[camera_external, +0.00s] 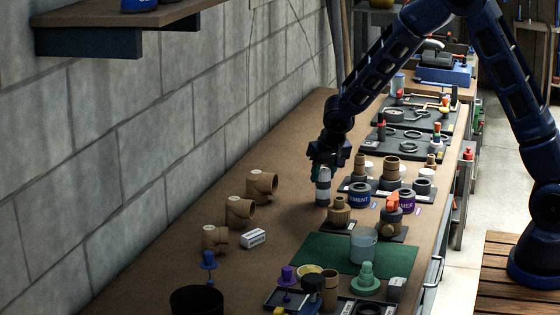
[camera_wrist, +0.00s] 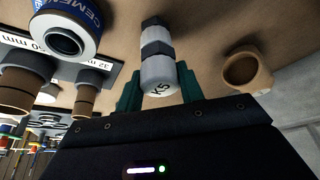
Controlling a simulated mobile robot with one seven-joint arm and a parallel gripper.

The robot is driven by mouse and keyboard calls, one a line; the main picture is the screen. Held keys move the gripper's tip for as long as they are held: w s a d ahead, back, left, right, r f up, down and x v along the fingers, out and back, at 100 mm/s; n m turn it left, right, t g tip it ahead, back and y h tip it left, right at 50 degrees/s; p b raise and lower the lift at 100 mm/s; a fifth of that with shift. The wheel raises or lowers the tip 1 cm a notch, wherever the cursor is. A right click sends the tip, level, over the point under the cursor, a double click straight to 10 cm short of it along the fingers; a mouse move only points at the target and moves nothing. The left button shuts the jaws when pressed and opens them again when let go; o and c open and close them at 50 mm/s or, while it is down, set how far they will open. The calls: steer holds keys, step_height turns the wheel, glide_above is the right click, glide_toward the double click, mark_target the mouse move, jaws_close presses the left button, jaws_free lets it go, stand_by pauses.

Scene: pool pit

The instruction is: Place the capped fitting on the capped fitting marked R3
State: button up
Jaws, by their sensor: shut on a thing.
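My gripper (camera_external: 325,165) is shut on a white and dark-grey banded cylindrical piece (camera_external: 323,187), which may be the capped fitting. It hangs close above the brown bench, or just touches it; I cannot tell which. In the wrist view my gripper (camera_wrist: 160,93) has green fingers on both sides of the piece (camera_wrist: 158,70), whose end carries a mark like "K5", hard to read. A capped tan fitting (camera_external: 339,212) stands on a dark plate just in front of my gripper. I cannot make out an R3 mark on anything.
Blue cement tins (camera_external: 359,195) and an orange-handled valve (camera_external: 391,208) crowd the right. A green mat (camera_external: 318,254) lies nearer. Bare bench lies left of my gripper.

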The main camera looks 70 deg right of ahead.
steer(key=shift+f, duration=0.1)
steer(key=o, duration=1)
steer(key=v, duration=1.2)
steer(key=s+a+r+n+y, duration=0.15)
steer(key=s+a+r, duration=0.25)
steer(key=s+r, duration=0.4)
steer(key=s+a+r+n, duration=0.2)
steer(key=s+a+r, duration=0.25)
steer(key=s, duration=0.45)
steer(key=s+a+r+n+y, duration=0.1)
steer(key=s+a+n, duration=0.1)
steer(key=s, duration=0.8)
steer(key=s+a+r+n+t, duration=0.1)
steer(key=s+a, duration=0.4)
steer(key=s, duration=0.6)
steer(key=shift+s+a+r+n+t+y, duration=0.15)
steer(key=shift+r+n+t+y, duration=0.2)
steer(key=shift+r+n, duration=0.65)
steer(key=shift+f+n, duration=0.25)
steer(key=shift+f, duration=0.05)
